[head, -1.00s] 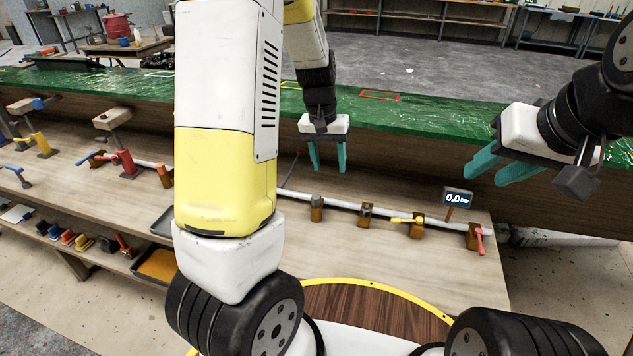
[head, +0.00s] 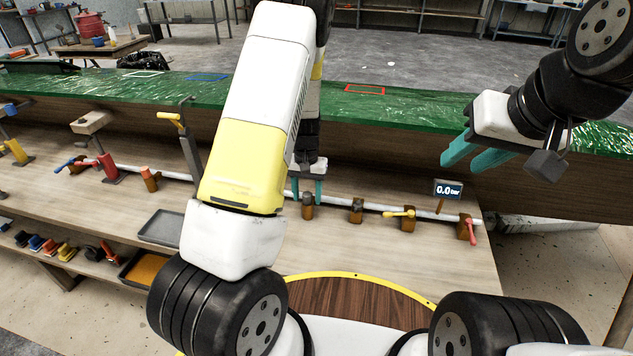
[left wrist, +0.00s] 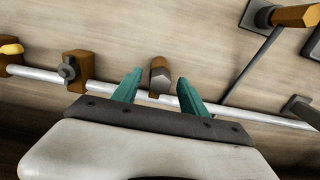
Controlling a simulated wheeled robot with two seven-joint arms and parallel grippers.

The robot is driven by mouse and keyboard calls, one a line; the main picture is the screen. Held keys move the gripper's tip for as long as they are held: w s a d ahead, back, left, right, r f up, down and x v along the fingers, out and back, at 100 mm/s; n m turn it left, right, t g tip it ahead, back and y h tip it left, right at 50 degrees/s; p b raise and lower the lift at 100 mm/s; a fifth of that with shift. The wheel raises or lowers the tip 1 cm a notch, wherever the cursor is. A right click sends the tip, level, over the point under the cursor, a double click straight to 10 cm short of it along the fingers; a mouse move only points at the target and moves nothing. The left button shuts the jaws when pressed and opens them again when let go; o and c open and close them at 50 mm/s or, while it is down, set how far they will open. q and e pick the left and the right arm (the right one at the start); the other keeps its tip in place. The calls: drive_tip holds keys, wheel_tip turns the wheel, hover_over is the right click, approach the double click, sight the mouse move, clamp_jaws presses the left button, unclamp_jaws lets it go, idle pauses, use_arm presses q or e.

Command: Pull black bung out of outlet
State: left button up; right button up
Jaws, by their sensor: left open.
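My left gripper (head: 306,190) points down over the white pipe on the bench, partly behind my own arm. Its teal fingers are open and apart. In the left wrist view, the left gripper (left wrist: 158,94) has one finger on each side of a brown outlet block (left wrist: 161,75). A dark grey piece at the block's near end (left wrist: 154,95) looks like the bung, between the fingers but not gripped. In the head view, the block's dark top (head: 307,197) shows just below the fingers. My right gripper (head: 470,155) is open and empty, above the bench at right.
Along the pipe (head: 380,208) stand a block with a dark knob (head: 356,210), a yellow lever (head: 400,213) and a red lever (head: 472,232). A gauge (head: 448,188) reads 0.0 bar. A grey tray (head: 162,227) lies at left. The bench front is clear.

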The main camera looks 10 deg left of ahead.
sight(309, 196)
use_arm(q)
drive_tip(key=shift+f, duration=0.15)
clamp_jaws()
drive_tip(key=shift+r, duration=0.55)
drive_tip(key=r, duration=0.1)
drive_tip(key=s+r, duration=0.1)
drive_tip(key=shift+d+r, duration=0.3)
drive_tip(key=shift+d, duration=0.05)
drive_tip(key=s+d+r, duration=0.2)
drive_tip(key=s+d, duration=0.1)
drive_tip(key=s, duration=0.3)
drive_tip(key=s+d+r, duration=0.2)
drive_tip(key=s+d, duration=0.1)
drive_tip(key=s, duration=0.4)
drive_tip(key=shift+s+r, duration=0.15)
drive_tip(key=shift+s, duration=0.05)
